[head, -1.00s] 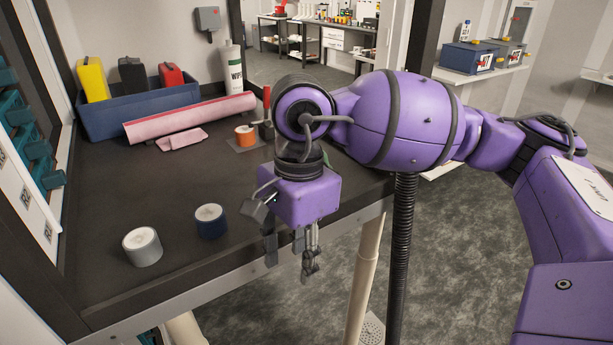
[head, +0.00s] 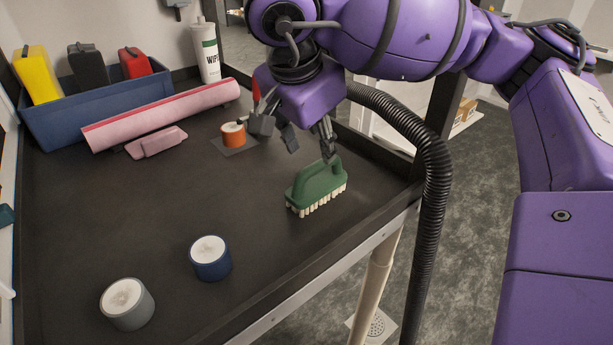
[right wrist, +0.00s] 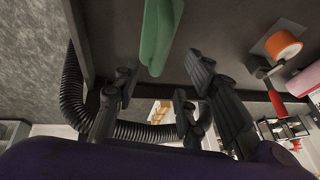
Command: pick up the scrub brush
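The scrub brush (head: 318,187) has a green body with a raised handle and pale bristles. It stands bristles down on the dark bench top, near the right edge. My right gripper (head: 308,146) is above and just behind the brush, with its fingers spread and pointing down. In the right wrist view the green brush (right wrist: 159,35) lies beyond the open fingers, in line with the gap between them. I cannot tell any contact between finger and handle, and nothing is held. My left gripper is not in view.
An orange tape roll (head: 233,135) sits on a grey pad left of the gripper. A pink roll (head: 165,114) and a blue bin (head: 95,112) are behind. A black hose (head: 437,190) hangs at right.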

